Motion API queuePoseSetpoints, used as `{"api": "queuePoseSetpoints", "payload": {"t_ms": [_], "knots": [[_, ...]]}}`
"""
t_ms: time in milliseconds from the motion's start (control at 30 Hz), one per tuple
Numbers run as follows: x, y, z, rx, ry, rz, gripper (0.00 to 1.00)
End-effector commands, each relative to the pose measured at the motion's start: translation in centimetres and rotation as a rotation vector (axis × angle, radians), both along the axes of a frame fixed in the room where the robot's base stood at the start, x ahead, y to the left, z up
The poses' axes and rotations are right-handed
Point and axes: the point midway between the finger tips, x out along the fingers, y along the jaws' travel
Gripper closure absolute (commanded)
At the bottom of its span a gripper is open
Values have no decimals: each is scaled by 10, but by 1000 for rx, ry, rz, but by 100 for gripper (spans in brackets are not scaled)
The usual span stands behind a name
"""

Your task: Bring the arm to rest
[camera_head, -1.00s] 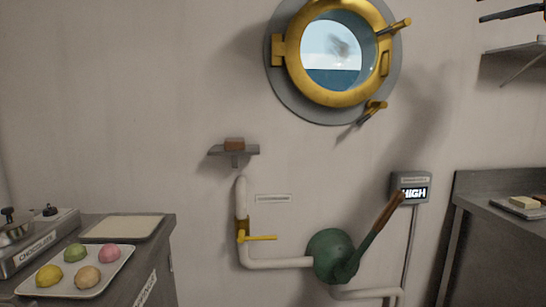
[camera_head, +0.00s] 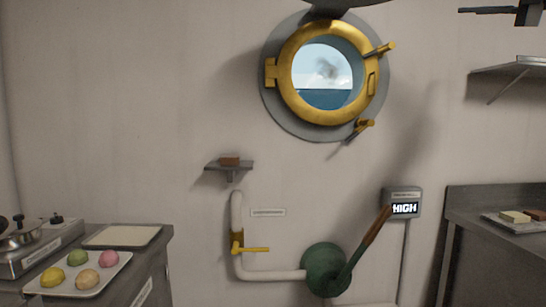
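A dark part that looks like my gripper (camera_head: 488,10) shows at the top right edge, in front of the wall and above the right shelf. A thin dark finger points left from it; the rest is cut off by the frame. Whether it is open or shut is not clear, and I see nothing held in it. Another dark part, likely of my arm (camera_head: 345,3), shows at the top edge above the porthole.
The brass porthole (camera_head: 283,95) is on the wall. Counters stand at left (camera_head: 150,262) and right (camera_head: 480,194). A small shelf (camera_head: 232,168) holds a brown block.

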Motion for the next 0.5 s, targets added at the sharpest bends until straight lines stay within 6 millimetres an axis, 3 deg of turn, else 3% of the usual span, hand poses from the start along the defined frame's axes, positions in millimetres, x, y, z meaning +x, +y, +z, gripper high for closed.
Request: {"api": "queuePoseSetpoints", "payload": {"t_ms": [300,400,500], "knots": [[12,36,61,408,-144,-32,69],[16,37,66,580,-161,-68,69],[19,35,58,750,-153,-116,69]]}}
